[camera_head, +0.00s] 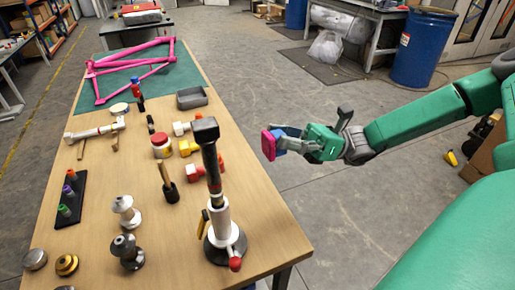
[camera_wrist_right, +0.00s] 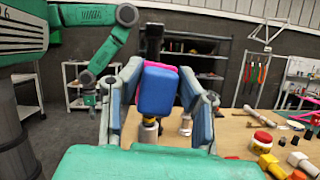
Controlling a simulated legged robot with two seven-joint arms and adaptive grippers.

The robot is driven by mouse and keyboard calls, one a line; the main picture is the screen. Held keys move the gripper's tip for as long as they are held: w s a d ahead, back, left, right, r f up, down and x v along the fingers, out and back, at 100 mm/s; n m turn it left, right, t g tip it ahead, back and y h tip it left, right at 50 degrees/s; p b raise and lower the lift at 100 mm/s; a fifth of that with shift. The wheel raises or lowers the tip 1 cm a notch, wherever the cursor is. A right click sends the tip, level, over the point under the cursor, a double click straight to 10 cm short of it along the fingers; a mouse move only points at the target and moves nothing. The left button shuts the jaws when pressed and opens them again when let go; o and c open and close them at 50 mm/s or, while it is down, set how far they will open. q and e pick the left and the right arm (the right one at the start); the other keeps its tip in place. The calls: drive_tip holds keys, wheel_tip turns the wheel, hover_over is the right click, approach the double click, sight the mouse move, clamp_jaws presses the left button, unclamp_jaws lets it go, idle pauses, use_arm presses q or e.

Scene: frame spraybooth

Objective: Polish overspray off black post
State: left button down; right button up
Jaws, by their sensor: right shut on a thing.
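The black post (camera_head: 211,160) stands upright in a white holder (camera_head: 222,222) on a round base near the table's front right edge. A reddish band shows low on the post. My right gripper (camera_head: 282,138) is off the table's right side, shut on a blue and pink block (camera_head: 268,146). The block's blue side (camera_wrist_right: 157,91) sits between the fingers in the right wrist view, with pink at its top edge. The block is apart from the post. The post's dark top (camera_wrist_right: 154,38) shows behind the block. My left gripper (camera_wrist_right: 89,99) appears small in the right wrist view; its fingers are unclear.
The wooden table (camera_head: 170,250) holds several cups, jars and tools left of the post. A pink frame (camera_head: 130,68) lies on a green mat at the far end. Floor right of the table is open.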

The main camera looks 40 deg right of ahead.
drive_tip(key=shift+a, duration=0.1)
drive_tip(key=w+a+b, duration=0.1)
drive_tip(key=a+b, duration=0.4)
drive_tip(key=a, duration=0.1)
drive_tip(key=shift+w+a, duration=0.3)
drive_tip(key=shift+r, duration=0.1)
drive_tip(key=shift+w+a+b, duration=0.25)
drive_tip(key=shift+a+b, duration=0.75)
idle(0.6)
drive_tip(key=shift+f+b, duration=3)
drive_tip(key=shift+f, duration=0.75)
drive_tip(key=shift+r+p, duration=1.9)
drive_tip(key=shift+r, duration=0.2)
